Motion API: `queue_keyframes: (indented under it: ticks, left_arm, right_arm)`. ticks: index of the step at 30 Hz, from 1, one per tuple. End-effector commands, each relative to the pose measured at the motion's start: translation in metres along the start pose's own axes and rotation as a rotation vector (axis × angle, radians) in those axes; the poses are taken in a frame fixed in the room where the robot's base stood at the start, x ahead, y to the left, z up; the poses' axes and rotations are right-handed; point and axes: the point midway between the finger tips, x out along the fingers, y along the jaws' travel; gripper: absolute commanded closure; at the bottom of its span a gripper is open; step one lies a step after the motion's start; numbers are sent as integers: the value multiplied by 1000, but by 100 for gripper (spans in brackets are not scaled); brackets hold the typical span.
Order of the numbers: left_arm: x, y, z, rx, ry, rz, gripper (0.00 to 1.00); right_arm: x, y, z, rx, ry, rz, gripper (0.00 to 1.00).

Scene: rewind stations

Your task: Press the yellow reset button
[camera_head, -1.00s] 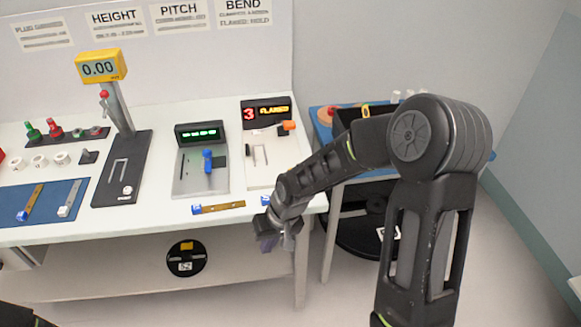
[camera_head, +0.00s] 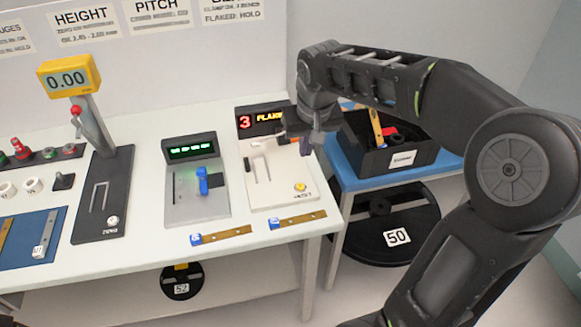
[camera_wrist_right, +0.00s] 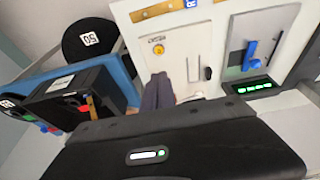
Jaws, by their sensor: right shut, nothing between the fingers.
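The yellow reset button (camera_head: 300,187) is a small round knob on the front right corner of the white bend station plate (camera_head: 272,190). It also shows in the right wrist view (camera_wrist_right: 158,49), with a label beside it. My right gripper (camera_head: 306,147) is shut and empty. It hangs over the right edge of the bend station, behind the button and apart from it. Its closed fingers (camera_wrist_right: 160,92) show in the right wrist view, below the button in the picture. My left gripper is not in view.
The bend display (camera_head: 262,121) is partly hidden by my right gripper. The pitch station (camera_head: 198,190) with a blue handle stands to the left. Two flat brown strips (camera_head: 222,235) (camera_head: 300,219) lie along the table's front edge. A black bin (camera_head: 385,160) stands on the blue table at right.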

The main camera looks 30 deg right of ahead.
Motion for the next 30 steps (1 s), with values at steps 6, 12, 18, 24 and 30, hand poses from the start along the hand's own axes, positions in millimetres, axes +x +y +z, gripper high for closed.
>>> queue_keyframes:
  ticks: [6, 12, 18, 24, 30]
  left_arm:
    - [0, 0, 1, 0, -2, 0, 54]
    - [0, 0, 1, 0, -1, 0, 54]
    - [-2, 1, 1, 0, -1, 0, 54]
    - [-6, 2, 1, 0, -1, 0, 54]
    - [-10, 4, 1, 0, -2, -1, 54]
  right_arm:
    - [0, 0, 0, 0, 1, 0, 100]
    - [2, 0, 0, 0, 0, 0, 100]
    - [18, 0, 1, 0, -4, 1, 100]
    - [51, 0, 1, -1, -6, 1, 100]
    - [92, 0, 1, 0, -6, 1, 100]
